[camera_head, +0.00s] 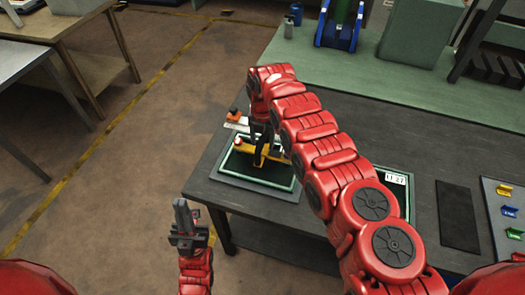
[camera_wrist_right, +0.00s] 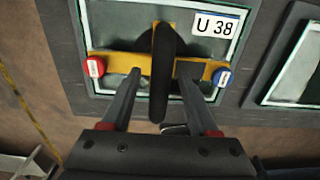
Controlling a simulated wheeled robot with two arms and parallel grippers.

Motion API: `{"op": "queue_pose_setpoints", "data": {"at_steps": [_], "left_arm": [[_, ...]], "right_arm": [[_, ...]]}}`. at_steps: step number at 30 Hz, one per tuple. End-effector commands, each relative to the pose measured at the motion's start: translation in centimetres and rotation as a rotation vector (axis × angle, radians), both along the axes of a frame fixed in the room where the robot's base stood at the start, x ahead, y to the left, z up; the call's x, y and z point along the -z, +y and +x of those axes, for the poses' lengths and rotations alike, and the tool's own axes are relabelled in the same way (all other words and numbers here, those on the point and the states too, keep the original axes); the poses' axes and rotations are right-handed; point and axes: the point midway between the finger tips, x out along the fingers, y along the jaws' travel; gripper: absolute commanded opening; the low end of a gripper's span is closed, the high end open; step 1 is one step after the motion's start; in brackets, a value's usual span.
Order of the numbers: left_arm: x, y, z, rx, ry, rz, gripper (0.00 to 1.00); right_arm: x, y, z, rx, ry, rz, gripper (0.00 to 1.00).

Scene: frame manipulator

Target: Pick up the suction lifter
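The suction lifter is a yellow bar (camera_wrist_right: 118,62) with a black handle (camera_wrist_right: 162,75), a red knob (camera_wrist_right: 95,67) at one end and a blue knob (camera_wrist_right: 221,77) at the other. It lies over a framed panel labelled U 38 (camera_wrist_right: 216,25). In the head view the yellow bar (camera_head: 271,155) shows partly behind my right gripper (camera_head: 260,158). In the right wrist view my right gripper (camera_wrist_right: 158,74) is open, with its fingers on either side of the handle and gaps visible. My left gripper (camera_head: 181,208) is empty, left of the table; its finger gap is unclear.
The dark table (camera_head: 210,163) holds the frame (camera_head: 228,178) under the lifter. A second frame labelled 27 (camera_head: 397,180) lies partly behind my right arm. A dark pad (camera_head: 459,215) and a board with coloured pieces (camera_head: 505,215) are further right. Open floor is at left.

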Motion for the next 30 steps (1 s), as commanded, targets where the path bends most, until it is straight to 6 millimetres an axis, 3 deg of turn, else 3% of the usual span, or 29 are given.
{"op": "queue_pose_setpoints", "data": {"at_steps": [1,10,30], "left_arm": [[0.01,0.0,0.0,0.0,0.0,0.0,0.0],[0.0,0.0,0.0,0.0,0.0,0.0,0.0],[0.0,0.0,0.0,0.0,0.0,0.0,0.0]], "right_arm": [[-0.01,-0.01,0.01,0.0,0.0,0.0,0.52],[-0.04,0.01,0.01,0.0,0.0,0.0,0.0],[-0.09,0.03,0.04,0.0,-0.001,0.001,0.0]]}}
